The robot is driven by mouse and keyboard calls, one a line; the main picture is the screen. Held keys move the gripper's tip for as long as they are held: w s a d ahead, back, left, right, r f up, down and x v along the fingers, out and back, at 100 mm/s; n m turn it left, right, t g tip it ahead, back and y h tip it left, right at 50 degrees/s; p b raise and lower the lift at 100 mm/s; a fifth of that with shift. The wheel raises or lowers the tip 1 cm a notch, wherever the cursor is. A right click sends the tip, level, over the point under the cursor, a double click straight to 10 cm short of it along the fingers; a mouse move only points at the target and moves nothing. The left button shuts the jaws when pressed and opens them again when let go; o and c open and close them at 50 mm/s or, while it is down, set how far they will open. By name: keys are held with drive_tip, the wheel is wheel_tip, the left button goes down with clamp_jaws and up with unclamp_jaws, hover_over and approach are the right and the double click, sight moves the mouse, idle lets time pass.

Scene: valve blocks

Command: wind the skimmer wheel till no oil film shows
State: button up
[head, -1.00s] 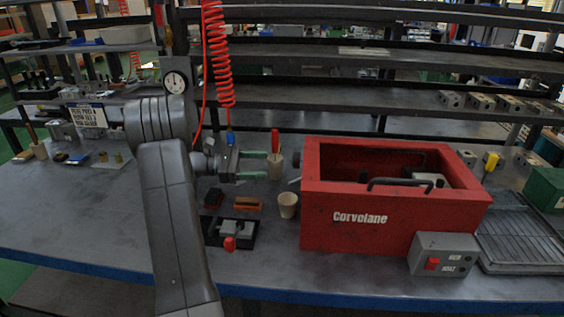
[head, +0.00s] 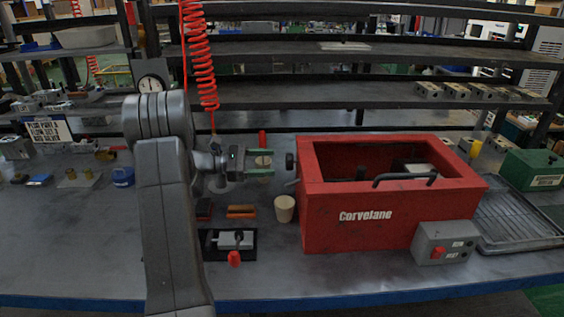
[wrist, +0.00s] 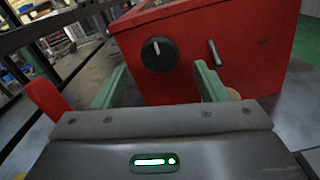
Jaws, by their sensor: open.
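The skimmer wheel is a round black knob (head: 290,161) with a pale mark, on the left end face of the red tank (head: 362,232). In the wrist view the knob (wrist: 159,53) lies ahead, between my two green fingers. My gripper (head: 268,162) is open and empty, to the left of the knob and facing it. A gap shows between fingertips and knob in the head view. In the wrist view my fingers (wrist: 160,68) stand wide to either side of it. The tank is open on top; its inside is dark, and I cannot make out any oil film.
A small metal lever (wrist: 214,52) sits beside the knob. A beige cup (head: 284,208) stands close to the tank's left side. A grey switch box (head: 444,243) is at its front right, a drain tray (head: 515,215) at the right. A red coiled hose (head: 201,60) hangs behind my arm.

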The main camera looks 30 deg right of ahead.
sight(289, 162)
drive_tip(key=x, duration=0.5)
drive_tip(key=shift+s+d, duration=0.1)
drive_tip(key=c, duration=1)
